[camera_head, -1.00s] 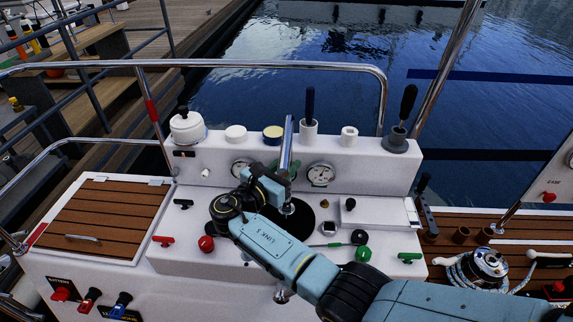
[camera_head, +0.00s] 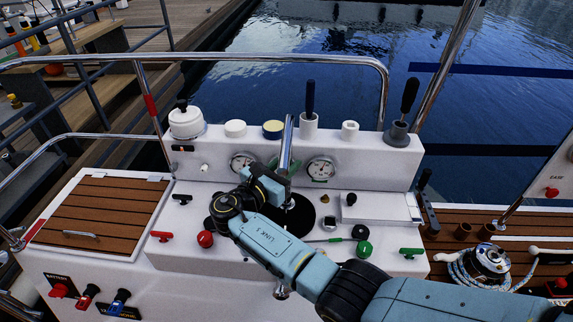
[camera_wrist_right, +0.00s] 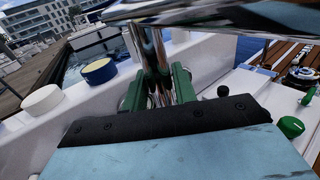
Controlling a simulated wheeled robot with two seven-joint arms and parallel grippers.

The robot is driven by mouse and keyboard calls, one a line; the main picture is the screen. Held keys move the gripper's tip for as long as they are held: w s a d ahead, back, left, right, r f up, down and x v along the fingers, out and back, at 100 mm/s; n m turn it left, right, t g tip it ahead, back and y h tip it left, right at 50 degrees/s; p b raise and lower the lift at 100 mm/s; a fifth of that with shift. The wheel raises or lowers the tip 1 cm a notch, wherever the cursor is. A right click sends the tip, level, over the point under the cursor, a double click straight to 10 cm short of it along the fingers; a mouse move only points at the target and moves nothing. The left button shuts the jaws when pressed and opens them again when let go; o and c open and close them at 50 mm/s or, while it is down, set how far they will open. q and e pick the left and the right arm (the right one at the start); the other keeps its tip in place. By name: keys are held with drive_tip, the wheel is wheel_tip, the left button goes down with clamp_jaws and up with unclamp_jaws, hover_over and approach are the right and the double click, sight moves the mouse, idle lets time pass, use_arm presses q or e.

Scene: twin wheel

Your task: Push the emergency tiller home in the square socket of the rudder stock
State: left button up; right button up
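The emergency tiller (camera_head: 287,145) is a chrome bar rising above the console in the head view. In the right wrist view its chrome shaft (camera_wrist_right: 153,62) stands between two green fingers, and a bright chrome bar crosses close to the camera at the top. My right gripper (camera_wrist_right: 160,85) is shut on this shaft; in the head view the gripper (camera_head: 283,184) is over the black round plate (camera_head: 305,216) on the console. A short chrome piece shows just below the gripper there. The square socket is hidden, so I cannot tell how deep the shaft sits. My left gripper is out of view.
The white console (camera_head: 225,205) carries gauges, a red knob (camera_head: 205,239), a green knob (camera_head: 364,249) and several small levers. Upright posts and round caps stand on its back ledge. A chrome rail (camera_head: 260,62) runs behind. A winch (camera_head: 487,259) is at the right.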

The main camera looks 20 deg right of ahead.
drive_tip(key=o, duration=0.4)
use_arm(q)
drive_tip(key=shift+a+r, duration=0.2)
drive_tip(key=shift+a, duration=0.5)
use_arm(e)
drive_tip(key=v, duration=0.7)
drive_tip(key=shift+s+a, duration=0.15)
drive_tip(key=shift+a, duration=0.05)
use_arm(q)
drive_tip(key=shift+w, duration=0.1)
